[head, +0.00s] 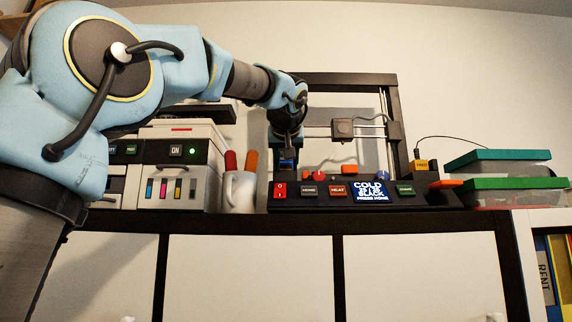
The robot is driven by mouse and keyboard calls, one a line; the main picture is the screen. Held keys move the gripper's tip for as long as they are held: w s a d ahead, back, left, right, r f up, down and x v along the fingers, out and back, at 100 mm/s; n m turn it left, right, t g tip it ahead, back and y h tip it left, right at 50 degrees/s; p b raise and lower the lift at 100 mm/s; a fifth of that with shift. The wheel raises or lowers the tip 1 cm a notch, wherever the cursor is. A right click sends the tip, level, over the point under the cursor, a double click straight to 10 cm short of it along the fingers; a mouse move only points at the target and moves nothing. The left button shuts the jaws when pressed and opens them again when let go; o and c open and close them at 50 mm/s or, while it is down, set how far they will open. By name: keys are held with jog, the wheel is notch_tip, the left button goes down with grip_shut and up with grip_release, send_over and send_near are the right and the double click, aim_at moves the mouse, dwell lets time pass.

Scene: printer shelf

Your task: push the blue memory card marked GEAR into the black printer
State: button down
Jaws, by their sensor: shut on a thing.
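The black printer (330,203) stands on the shelf, with an upright frame and a front panel. The panel has a red switch, several labelled buttons and a lit blue screen (369,192) reading "COLD", with "PRESS HOME" at the bottom. My gripper (287,152) points down over the left part of the printer, behind the front panel. It is shut on a small blue piece (287,164), which looks like the memory card. Its marking is too small to read. The card slot cannot be made out, and I cannot tell whether the card touches the printer.
Left of the printer are a white mug (240,190) with red and orange items and a grey-white printer (180,165). At right are a small orange-yellow block (421,166) with a cable and stacked boxes with green lids (500,184).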

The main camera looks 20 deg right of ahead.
jog(key=shift+f+b, duration=0.95)
jog(key=shift+f, duration=0.1)
jog(key=shift+c, duration=1.8)
grip_release()
jog(key=shift+s, duration=0.1)
jog(key=b+v, duration=0.2)
jog(key=v, duration=0.8)
jog(key=shift+s+a+r+b, duration=0.2)
jog(key=shift+s+b, duration=0.05)
jog(key=shift+b, duration=0.05)
